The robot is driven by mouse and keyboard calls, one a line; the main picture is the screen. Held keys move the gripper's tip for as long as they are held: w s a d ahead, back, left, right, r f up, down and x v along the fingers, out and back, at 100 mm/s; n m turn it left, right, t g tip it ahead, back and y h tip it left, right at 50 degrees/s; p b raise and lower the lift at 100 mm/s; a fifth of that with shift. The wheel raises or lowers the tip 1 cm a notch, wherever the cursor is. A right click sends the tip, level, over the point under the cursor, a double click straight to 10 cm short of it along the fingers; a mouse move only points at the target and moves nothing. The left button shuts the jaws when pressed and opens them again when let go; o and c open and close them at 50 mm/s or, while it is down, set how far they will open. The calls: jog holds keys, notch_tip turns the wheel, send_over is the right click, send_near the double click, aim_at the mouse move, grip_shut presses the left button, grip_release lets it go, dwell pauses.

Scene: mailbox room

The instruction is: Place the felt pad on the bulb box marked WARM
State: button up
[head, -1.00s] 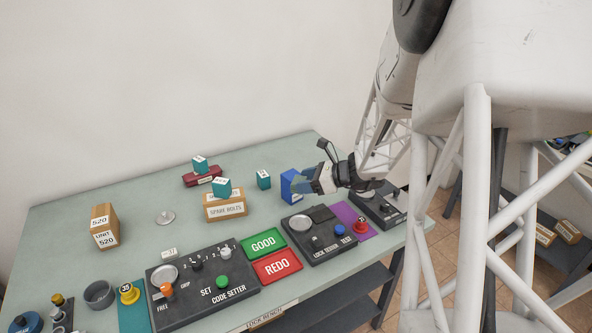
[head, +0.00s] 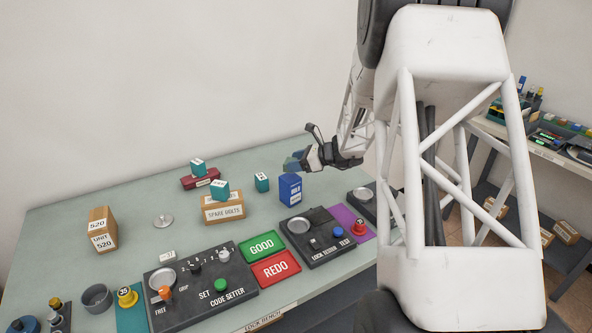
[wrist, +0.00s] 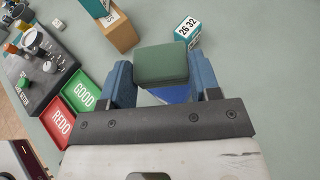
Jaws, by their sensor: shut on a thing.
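My gripper (wrist: 163,82) is shut on a dark green felt pad (wrist: 162,62), held flat between its blue fingertips in the wrist view. In the head view my gripper (head: 297,161) is above the bench, and the pad is too small to make out clearly. A blue box (head: 290,190) with white lettering stands upright just below the fingertips. Its lettering is too small to read surely, so I cannot tell whether it says WARM. In the wrist view a blue and white surface (wrist: 178,93) shows partly beneath the pad; the pad appears apart from it.
A teal block (head: 261,182) stands left of the blue box. A cardboard box (head: 223,208) carries another teal block (head: 219,190). The lock tester (head: 317,236), green GOOD tray (head: 262,246) and red REDO tray (head: 275,268) lie in front. Bare bench lies at the back left.

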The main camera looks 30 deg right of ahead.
aim_at(296, 178)
jog(key=shift+w+d, duration=0.1)
jog(key=shift+w, duration=0.25)
jog(key=shift+f, duration=0.1)
jog(key=shift+f, duration=1.65)
jog(key=shift+f, duration=0.1)
jog(key=o, duration=0.9)
jog(key=shift+s, duration=0.1)
jog(key=v, duration=1.2)
